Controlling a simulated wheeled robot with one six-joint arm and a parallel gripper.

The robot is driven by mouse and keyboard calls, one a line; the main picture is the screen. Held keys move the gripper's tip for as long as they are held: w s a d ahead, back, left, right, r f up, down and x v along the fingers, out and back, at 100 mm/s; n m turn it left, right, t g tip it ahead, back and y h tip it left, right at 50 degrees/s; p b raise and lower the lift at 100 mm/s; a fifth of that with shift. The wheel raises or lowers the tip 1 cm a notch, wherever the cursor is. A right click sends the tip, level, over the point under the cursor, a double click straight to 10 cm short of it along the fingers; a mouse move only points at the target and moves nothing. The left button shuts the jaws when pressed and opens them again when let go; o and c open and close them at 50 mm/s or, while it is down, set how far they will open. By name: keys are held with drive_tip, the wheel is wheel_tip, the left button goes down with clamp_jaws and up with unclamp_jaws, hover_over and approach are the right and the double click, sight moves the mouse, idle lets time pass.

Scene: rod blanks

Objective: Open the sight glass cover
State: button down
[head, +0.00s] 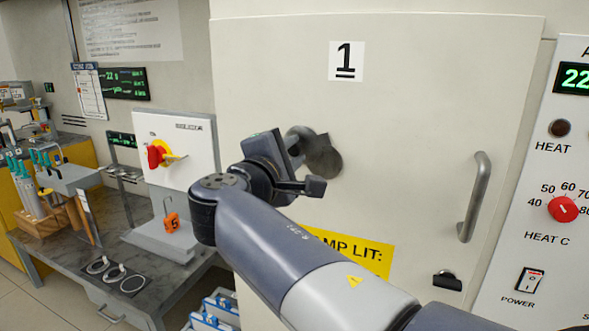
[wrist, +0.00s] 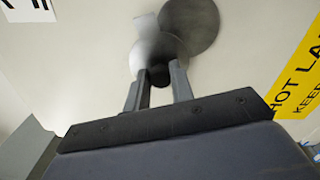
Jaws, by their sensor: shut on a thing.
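The sight glass cover is a grey disc (head: 300,133) on the large pale door, and it also shows in the wrist view (wrist: 155,44). It sits off to one side of a darker round sight glass (head: 326,160) and overlaps part of it. In the wrist view most of the dark glass (wrist: 192,22) is bare. My gripper (wrist: 160,76) is shut on a small dark knob on the cover, with one finger on each side. In the head view my gripper's body hides its fingertips and part of the cover.
The pale door (head: 420,110) has a grey bar handle (head: 475,197) and a dark latch (head: 447,281). A yellow warning label (head: 350,250) is below the glass. A control panel (head: 545,200) stands at right. A bench (head: 150,290) and a white switch box (head: 190,140) are at left.

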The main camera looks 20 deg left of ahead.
drive_tip(key=shift+a+r+m+b, duration=0.1)
drive_tip(key=shift+r+m+b, duration=0.15)
drive_tip(key=shift+m+b, duration=0.45)
drive_tip(key=shift+m, duration=0.3)
drive_tip(key=c, duration=1.2)
unclamp_jaws()
drive_tip(key=shift+r, duration=0.1)
drive_tip(key=shift+c, duration=0.2)
drive_tip(key=shift+s, duration=0.1)
drive_tip(key=s, duration=1)
drive_tip(key=shift+s+a, duration=0.3)
drive_tip(key=shift+a, duration=0.1)
drive_tip(key=shift+w, duration=0.15)
